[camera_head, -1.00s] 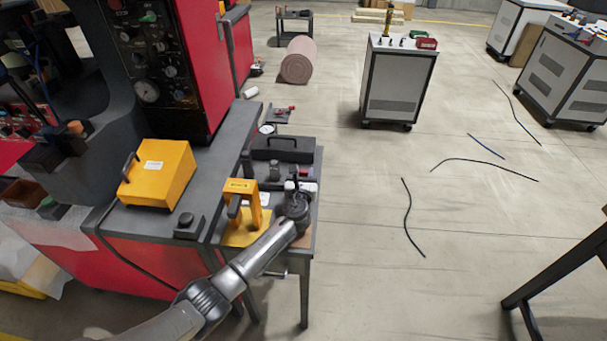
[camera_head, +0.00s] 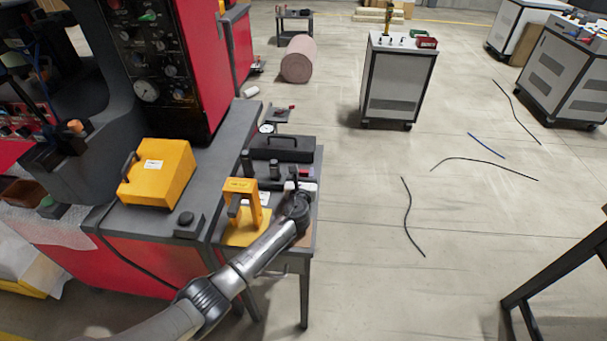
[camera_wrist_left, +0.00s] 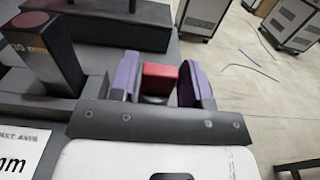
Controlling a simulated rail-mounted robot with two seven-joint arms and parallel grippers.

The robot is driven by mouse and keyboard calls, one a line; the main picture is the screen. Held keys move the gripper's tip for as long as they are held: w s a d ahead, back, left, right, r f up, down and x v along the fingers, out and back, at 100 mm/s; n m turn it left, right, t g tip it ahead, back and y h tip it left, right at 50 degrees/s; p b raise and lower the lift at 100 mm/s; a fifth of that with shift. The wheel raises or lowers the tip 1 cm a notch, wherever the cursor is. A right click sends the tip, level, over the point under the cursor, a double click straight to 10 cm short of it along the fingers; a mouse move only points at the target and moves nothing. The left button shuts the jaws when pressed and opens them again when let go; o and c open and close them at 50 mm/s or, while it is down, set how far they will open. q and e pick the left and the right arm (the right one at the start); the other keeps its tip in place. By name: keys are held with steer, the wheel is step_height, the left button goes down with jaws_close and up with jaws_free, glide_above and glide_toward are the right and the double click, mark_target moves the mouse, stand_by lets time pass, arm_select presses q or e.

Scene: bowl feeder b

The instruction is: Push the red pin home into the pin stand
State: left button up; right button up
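In the left wrist view a red square-topped piece, which I take for the red pin (camera_wrist_left: 160,78), sits between the two purple fingers of my left gripper (camera_wrist_left: 160,84). In the head view my left gripper (camera_head: 294,180) is over the small side table, and the pin cannot be made out there. The pin stand cannot be told apart clearly beneath the gripper, so how deep the pin sits does not show. My right gripper is not in view.
A yellow press-like frame (camera_head: 240,200) stands left of my wrist, and a long dark box (camera_head: 283,148) lies behind. A yellow case (camera_head: 158,173) sits farther left.

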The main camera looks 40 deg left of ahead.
arm_select(q)
steer(key=o, duration=0.4)
steer(key=shift+s+d+p, duration=0.25)
steer(key=shift+s+p, duration=0.05)
steer(key=p+v, duration=0.3)
steer(key=v, duration=0.8)
steer(key=shift+s+d, duration=0.1)
steer(key=shift+s, duration=0.15)
steer(key=shift+p+v, duration=0.3)
steer(key=shift+v, duration=0.45)
